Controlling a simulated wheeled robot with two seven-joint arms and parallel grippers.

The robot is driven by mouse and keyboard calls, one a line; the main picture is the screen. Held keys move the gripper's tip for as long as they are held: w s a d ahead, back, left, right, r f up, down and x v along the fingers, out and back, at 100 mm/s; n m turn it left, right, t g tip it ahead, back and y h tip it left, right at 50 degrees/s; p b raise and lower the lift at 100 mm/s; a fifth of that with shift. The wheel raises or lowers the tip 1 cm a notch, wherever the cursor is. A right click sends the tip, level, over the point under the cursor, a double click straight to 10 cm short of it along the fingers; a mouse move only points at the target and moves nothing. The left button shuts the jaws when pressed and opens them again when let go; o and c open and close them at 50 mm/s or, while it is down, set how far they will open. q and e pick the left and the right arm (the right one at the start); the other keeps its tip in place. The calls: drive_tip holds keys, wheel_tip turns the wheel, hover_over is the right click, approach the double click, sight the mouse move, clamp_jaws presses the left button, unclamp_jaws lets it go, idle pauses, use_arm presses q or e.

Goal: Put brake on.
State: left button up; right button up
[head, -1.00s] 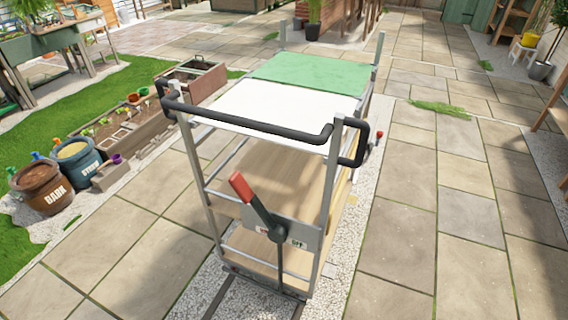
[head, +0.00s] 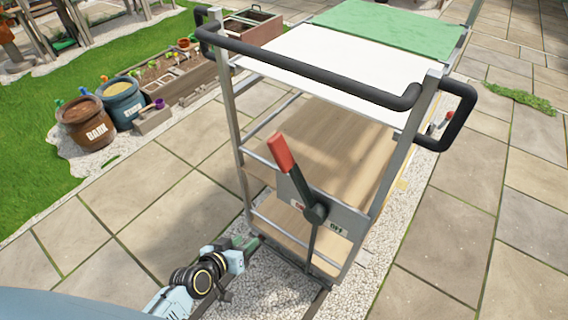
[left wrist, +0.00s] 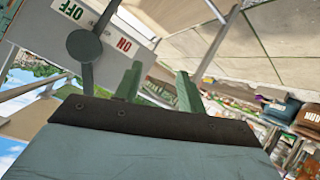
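The brake lever has a red grip (head: 280,152) and a dark shaft on a round hub (head: 316,213). It leans up and left. Its plate on the trolley's near end (head: 345,215) carries a red ON label at left and a green OFF label (head: 336,228) at right. In the left wrist view the hub (left wrist: 84,46), OFF label (left wrist: 71,10) and ON label (left wrist: 124,45) appear upside down. My left gripper (head: 238,252) is low, left of the lever and apart from it. Its two fingers (left wrist: 160,82) are spread and empty. My right gripper is not in view.
The trolley's black push bar (head: 310,62) runs above the lever. The left metal post (head: 238,150) stands near my left gripper. Paving at right is clear.

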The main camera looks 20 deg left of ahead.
use_arm(q)
drive_tip(key=w+r+t+h+b, duration=0.1)
drive_tip(key=w+r+t+b, duration=0.3)
drive_tip(key=r, duration=0.6)
drive_tip(key=t+h, duration=0.2)
approach(287, 146)
drive_tip(key=x, duration=0.5)
drive_tip(key=f+x, duration=0.1)
drive_tip(key=x, duration=0.2)
drive_tip(key=shift+w+a+b, duration=0.25)
drive_tip(key=shift+b, duration=0.1)
drive_tip(key=shift+w+d, duration=0.1)
drive_tip(key=shift+w, duration=0.25)
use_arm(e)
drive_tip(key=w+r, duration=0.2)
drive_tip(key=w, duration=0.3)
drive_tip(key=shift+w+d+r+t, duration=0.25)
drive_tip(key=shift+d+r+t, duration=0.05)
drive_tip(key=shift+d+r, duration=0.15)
use_arm(q)
clamp_jaws()
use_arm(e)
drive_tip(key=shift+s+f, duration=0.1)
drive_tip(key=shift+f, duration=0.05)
